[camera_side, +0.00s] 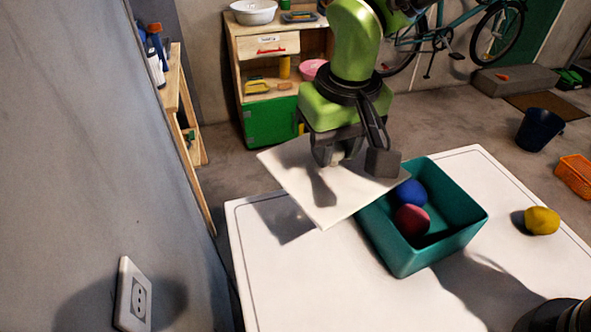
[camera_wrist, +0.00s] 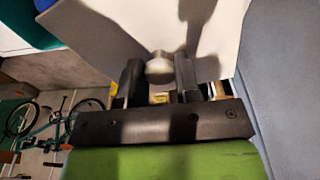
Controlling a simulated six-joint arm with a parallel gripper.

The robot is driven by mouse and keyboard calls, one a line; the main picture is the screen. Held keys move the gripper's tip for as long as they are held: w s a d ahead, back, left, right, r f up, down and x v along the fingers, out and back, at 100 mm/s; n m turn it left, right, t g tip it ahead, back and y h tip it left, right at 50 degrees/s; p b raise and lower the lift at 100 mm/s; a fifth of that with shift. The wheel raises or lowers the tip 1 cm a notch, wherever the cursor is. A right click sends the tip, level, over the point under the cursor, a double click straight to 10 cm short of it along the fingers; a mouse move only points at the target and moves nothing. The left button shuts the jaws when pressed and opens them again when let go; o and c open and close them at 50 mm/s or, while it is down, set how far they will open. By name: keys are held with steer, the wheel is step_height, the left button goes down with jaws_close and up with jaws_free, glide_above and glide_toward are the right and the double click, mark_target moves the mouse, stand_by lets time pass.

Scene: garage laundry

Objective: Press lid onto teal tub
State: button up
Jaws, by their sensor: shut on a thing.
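The teal tub (camera_side: 447,237) stands open on the white table, with a blue ball (camera_side: 411,192) and a red ball (camera_side: 411,219) inside. My gripper (camera_side: 343,157) is shut on the white square lid (camera_side: 322,196), by a pale round knob (camera_wrist: 159,68) seen between the fingers in the wrist view. The lid is held above the table, tilted, to the left of the tub, and its right corner overlaps the tub's left rim in the side view. In the wrist view the lid (camera_wrist: 215,45) fills the upper middle, and a bit of teal shows at the upper left.
A yellow ball (camera_side: 541,220) lies on the white table (camera_side: 310,290) right of the tub. A grey wall (camera_side: 90,150) runs close along the left. A shelf unit (camera_side: 268,80) and a bicycle stand behind. The front left of the table is clear.

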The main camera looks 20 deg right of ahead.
steer(key=s+d+r+m, duration=0.1)
steer(key=s+d+r, duration=0.15)
steer(key=d, duration=0.45)
steer(key=s+d+r+m, duration=0.1)
steer(key=s+d, duration=0.2)
steer(key=d, duration=0.3)
steer(key=shift+f, duration=3.4)
steer(key=shift+f, duration=0.65)
steer(key=o, duration=1.5)
steer(key=shift+r, duration=3.55)
